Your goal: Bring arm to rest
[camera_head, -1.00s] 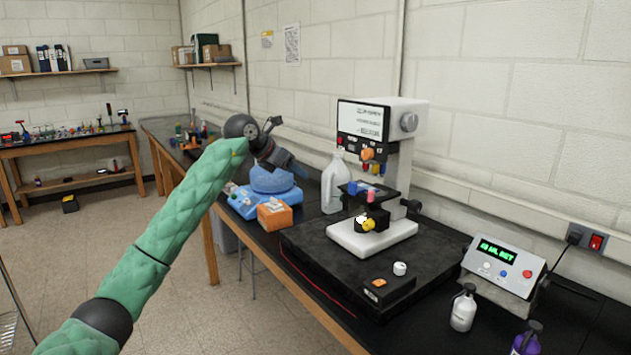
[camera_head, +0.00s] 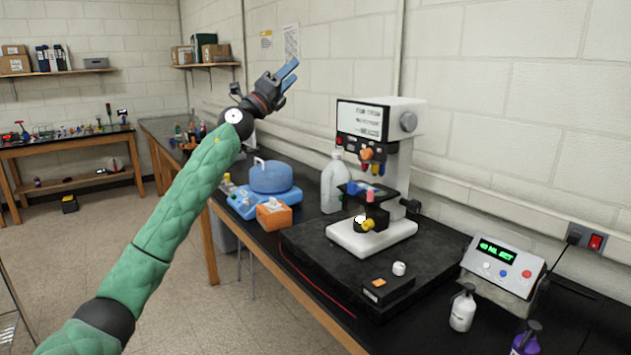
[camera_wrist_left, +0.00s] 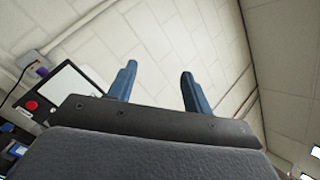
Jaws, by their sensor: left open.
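My left gripper (camera_head: 286,74) is raised above the bench at the upper middle of the head view, its blue fingers pointing up and to the right. It is open and empty. In the left wrist view its two fingers (camera_wrist_left: 157,88) stand apart with only white block wall between them. My left arm (camera_head: 165,235), in a green quilted sleeve, reaches up from the lower left. It is clear of the things on the bench. My right gripper is not in view.
Along the black bench (camera_head: 590,320) stand a microscope-like machine (camera_head: 398,165), a white jug (camera_head: 332,185), a blue device (camera_head: 270,178), an orange box (camera_head: 273,215), a control box (camera_head: 503,265) and bottles (camera_head: 463,310). A wall shelf (camera_head: 208,65) holds boxes. The floor (camera_head: 200,310) at left is open.

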